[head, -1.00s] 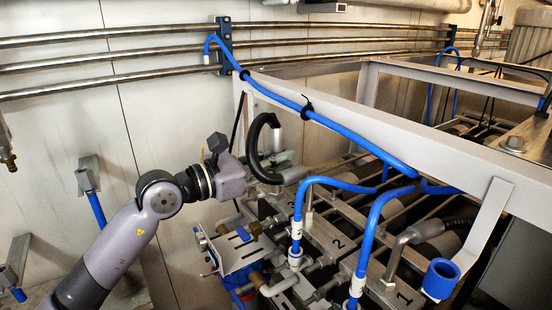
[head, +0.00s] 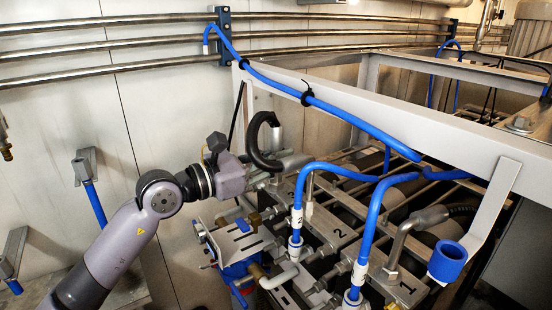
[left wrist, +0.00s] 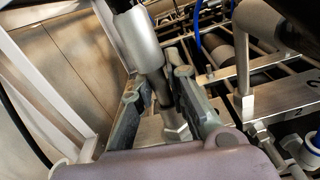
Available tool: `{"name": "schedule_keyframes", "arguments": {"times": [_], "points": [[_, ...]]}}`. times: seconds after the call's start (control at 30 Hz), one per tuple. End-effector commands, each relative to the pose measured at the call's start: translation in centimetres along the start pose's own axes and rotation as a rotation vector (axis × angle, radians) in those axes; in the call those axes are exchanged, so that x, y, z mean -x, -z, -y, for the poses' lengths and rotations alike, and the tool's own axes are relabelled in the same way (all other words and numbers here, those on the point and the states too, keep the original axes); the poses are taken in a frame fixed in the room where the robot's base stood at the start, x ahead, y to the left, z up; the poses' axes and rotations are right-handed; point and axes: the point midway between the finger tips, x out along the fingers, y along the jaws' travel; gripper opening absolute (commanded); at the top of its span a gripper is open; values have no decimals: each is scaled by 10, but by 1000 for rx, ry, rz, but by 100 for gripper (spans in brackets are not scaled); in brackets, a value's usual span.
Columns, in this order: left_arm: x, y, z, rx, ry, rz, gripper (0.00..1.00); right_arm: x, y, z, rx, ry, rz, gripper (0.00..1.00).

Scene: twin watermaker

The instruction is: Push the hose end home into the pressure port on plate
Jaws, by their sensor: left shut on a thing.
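My left gripper (head: 266,179) is shut on the silver hose end (head: 295,161) of a short, curved black hose (head: 256,150), above the frame's far-left plates. In the left wrist view, the two dark fingers (left wrist: 160,95) stand on either side of the hose end, whose wide silver sleeve (left wrist: 137,42) rises above them. A hex metal fitting (left wrist: 177,132) shows below, between the fingers, over a flat grey plate (left wrist: 149,132). The pressure port is hidden by the gripper and fitting. I cannot tell how deep the hose end sits. My right gripper is not in view.
Blue hoses (head: 370,235) rise from the numbered plates (head: 345,232) to the right. A small valve bracket (head: 238,240) stands in front of the gripper. Steel pipes (head: 120,50) line the wall.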

Motion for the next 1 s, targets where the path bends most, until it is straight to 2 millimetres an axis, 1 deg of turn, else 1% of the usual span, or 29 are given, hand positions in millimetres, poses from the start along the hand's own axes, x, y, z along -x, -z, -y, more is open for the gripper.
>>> {"name": "schedule_keyframes", "arguments": {"times": [0.03,0.2,0.23,0.57,1.0], "points": [[0,4,1,2,3,-8,0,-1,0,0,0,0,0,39],[-1,6,2,3,4,-12,0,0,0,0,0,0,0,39],[-1,6,2,3,4,-12,15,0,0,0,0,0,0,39],[-1,9,3,6,8,-18,37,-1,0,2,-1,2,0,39],[-1,10,5,9,11,-19,38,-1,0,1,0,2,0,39]]}}
